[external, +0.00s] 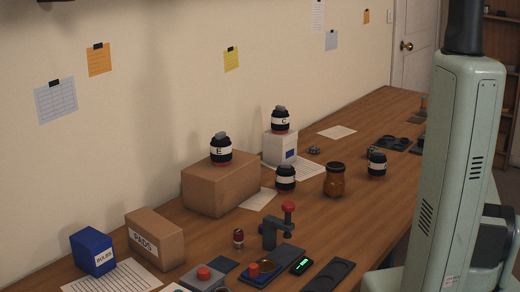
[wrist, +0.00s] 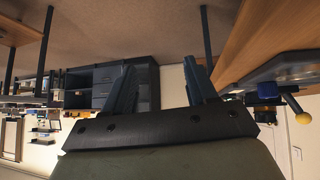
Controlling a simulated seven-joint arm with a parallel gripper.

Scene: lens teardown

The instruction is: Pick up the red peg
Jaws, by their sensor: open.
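A short red peg-like piece (external: 253,269) stands on a dark base plate (external: 285,262) at the front of the bench, beside an amber disc. Other red parts are close by: a red knob (external: 288,207) on top of a grey stand, and a red button (external: 204,273) on a grey box. A small red and dark cylinder (external: 238,237) stands behind the plate. I cannot tell for sure which is the red peg. My gripper (wrist: 162,85) shows in the wrist view, its two fingers apart with nothing between them. It is not visible in the external view.
Black lens barrels, one on a brown box (external: 220,185) and one on a white box (external: 281,148), stand behind with an amber jar (external: 334,181). A blue box (external: 93,251) and a brown PADS box (external: 155,239) stand front left.

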